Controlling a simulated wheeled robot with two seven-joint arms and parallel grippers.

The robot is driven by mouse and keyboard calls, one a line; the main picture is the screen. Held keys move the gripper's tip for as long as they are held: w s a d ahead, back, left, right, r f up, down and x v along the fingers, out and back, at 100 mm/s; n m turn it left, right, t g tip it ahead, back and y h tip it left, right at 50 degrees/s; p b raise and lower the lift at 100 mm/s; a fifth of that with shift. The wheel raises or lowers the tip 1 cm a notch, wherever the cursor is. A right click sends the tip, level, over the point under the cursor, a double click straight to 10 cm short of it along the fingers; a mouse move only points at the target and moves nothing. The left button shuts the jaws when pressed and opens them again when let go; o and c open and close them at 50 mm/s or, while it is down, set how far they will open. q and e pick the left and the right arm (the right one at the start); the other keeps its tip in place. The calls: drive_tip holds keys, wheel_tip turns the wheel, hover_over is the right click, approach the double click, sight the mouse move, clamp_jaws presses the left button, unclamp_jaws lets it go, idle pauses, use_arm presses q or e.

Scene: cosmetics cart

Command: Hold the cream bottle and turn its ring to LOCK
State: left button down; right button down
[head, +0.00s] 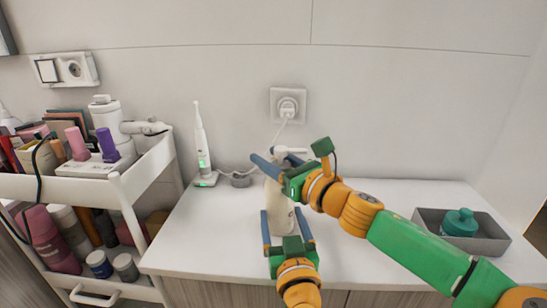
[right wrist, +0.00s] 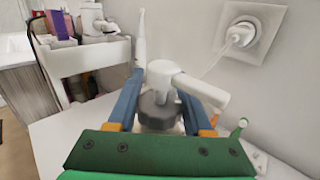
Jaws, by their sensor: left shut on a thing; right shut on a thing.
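The cream bottle (head: 277,205) stands upright on the white counter, with a white pump head (head: 290,150) on top. My left gripper (head: 282,218) comes from the front and is shut on the bottle's body. My right gripper (head: 273,169) comes from the right and is shut around the neck. In the right wrist view the dark grey ring (right wrist: 160,108) sits between the right fingers, below the pump head (right wrist: 187,84), whose spout points to the lower right. The right gripper hides the ring in the head view. I cannot read any LOCK mark.
An electric toothbrush (head: 201,145) stands on its charger behind left, with a cable to the wall socket (head: 288,104). A white cart (head: 150,170) with cosmetics is at the left. A grey tray (head: 490,245) with a teal bottle (head: 460,222) lies at the right.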

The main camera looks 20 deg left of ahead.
drive_tip(key=n+g, duration=0.1)
drive_tip(key=n+g+y, duration=0.1)
drive_tip(key=g, duration=0.1)
drive_tip(key=shift+s+a+y, duration=0.15)
drive_tip(key=shift+s+y, duration=0.05)
drive_tip(key=shift+y, duration=0.1)
drive_tip(key=shift+s+n+g, duration=0.1)
drive_tip(key=shift+n+g, duration=0.2)
drive_tip(key=shift+c, duration=1.5)
unclamp_jaws()
drive_tip(key=v, duration=1.2)
drive_tip(key=shift+f, duration=0.1)
